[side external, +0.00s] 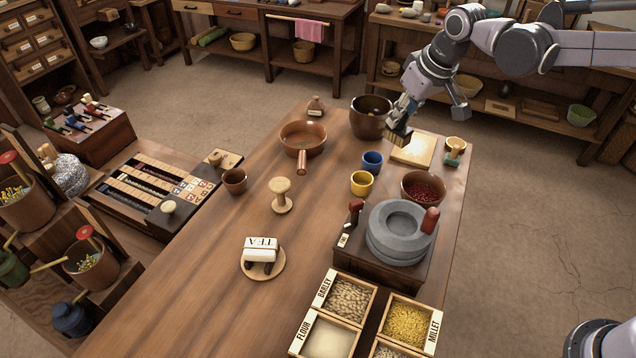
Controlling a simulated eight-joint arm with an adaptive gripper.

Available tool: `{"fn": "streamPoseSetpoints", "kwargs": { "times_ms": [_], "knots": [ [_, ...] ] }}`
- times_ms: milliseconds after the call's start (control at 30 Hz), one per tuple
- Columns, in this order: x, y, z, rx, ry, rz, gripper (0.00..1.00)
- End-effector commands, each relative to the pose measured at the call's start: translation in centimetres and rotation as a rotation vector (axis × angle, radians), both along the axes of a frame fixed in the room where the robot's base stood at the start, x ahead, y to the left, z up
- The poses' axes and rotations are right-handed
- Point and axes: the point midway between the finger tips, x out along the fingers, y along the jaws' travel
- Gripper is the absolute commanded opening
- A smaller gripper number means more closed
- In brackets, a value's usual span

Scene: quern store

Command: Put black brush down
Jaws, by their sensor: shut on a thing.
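My gripper (401,121) is at the far right part of the table. It is shut on the black brush (398,137), which has a dark top and pale bristles pointing down. The brush hangs by the left edge of a pale square board (413,150). I cannot tell whether the bristles touch the board or the table. My fingers hide part of the brush. The wooden table (225,292) runs from front to back.
A dark pot (371,117) stands just left of the brush. A blue cup (372,162), a yellow cup (361,184) and a bowl of red beans (423,187) are in front. A stone quern (400,232) stands nearer. The table's left middle has bare room.

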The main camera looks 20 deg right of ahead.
Motion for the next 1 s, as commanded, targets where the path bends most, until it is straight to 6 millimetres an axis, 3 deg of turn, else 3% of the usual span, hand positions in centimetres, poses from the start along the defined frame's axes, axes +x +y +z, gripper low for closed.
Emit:
{"fn": "streamPoseSetpoints", "kwargs": {
  "times_ms": [33, 100, 267, 500, 733, 967, 1000],
  "knots": [
    [-0.4, 2.7, 0.0, 0.000, -0.001, 0.088, 0.00],
    [-1.0, 5.9, 0.0, 0.001, 0.000, 0.204, 0.00],
    [-3.2, 13.1, 0.1, 0.001, 0.000, 0.467, 0.00],
    [-7.8, 22.6, 0.3, 0.001, 0.000, 0.838, 0.00],
    [-11.7, 28.1, 0.5, 0.001, 0.000, 1.073, 0.00],
    [-14.5, 31.4, 0.6, 0.001, 0.001, 1.222, 0.00],
    [-14.2, 31.1, -0.3, -0.001, 0.001, 1.212, 0.00]
  ]
}}
